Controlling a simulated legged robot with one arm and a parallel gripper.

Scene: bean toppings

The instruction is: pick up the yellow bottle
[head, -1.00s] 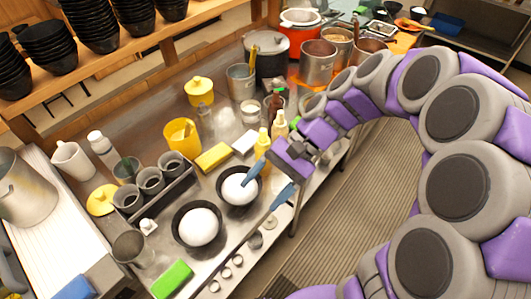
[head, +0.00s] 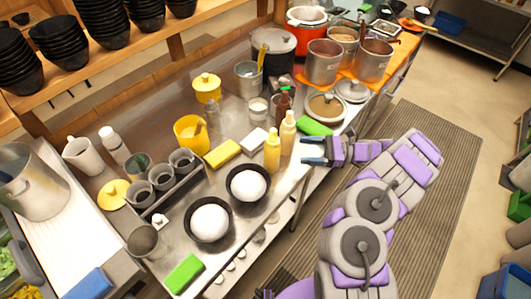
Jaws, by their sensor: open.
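A yellow bottle (head: 272,152) stands upright near the right edge of the metal counter (head: 190,265). A paler yellow bottle (head: 289,134) stands just behind it to the right, and a dark brown bottle (head: 284,104) stands farther back. My gripper (head: 306,150) is to the right of the two yellow bottles, at the counter's edge. Its blue-tipped fingers are apart and point left toward the bottles. A gap shows between the fingers and the bottles, and nothing is seen between the fingers.
Two black bowls (head: 232,187) with white contents sit in front of the bottles. A yellow sponge (head: 222,153) and a white block (head: 253,139) lie to the left. A green sponge (head: 314,127) lies just behind my gripper.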

